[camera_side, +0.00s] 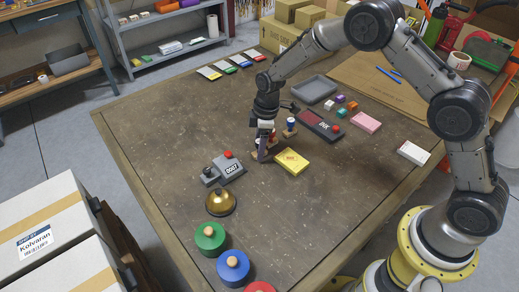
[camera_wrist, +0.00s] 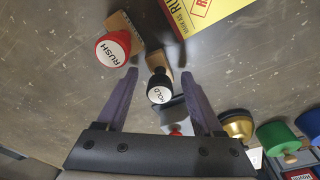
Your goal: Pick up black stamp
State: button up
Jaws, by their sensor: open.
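The black stamp (camera_wrist: 160,86) has a round black knob with a white top marked HOLD and a wooden base. In the wrist view it stands between the fingertips of my gripper (camera_wrist: 160,75), with a gap to each finger. My gripper is open and pointed down at the tabletop in the side view (camera_side: 263,152). There it largely hides the black stamp. A red stamp marked RUSH (camera_wrist: 114,49), also with a wooden base, stands close beside the left finger in the wrist view.
A yellow card box (camera_side: 292,161) lies just right of my gripper in the side view. A blue-topped stamp (camera_side: 290,124) stands behind. A grey device (camera_side: 229,166), a brass bell (camera_side: 221,203) and several coloured round knobbed pieces line the front left. The table's left part is clear.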

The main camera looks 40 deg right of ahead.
grip_shut()
dwell(0.3)
jog(key=shift+r, duration=0.45)
notch_tip(320, 180, up, 2)
jog(key=shift+r, duration=0.2)
jog(key=s+d+r, duration=0.2)
jog(key=s+r, duration=0.7)
jog(key=s, duration=0.4)
jog(key=shift+s+d+r, duration=0.2)
jog(key=shift+s+r, duration=0.15)
jog(key=shift+s, duration=0.05)
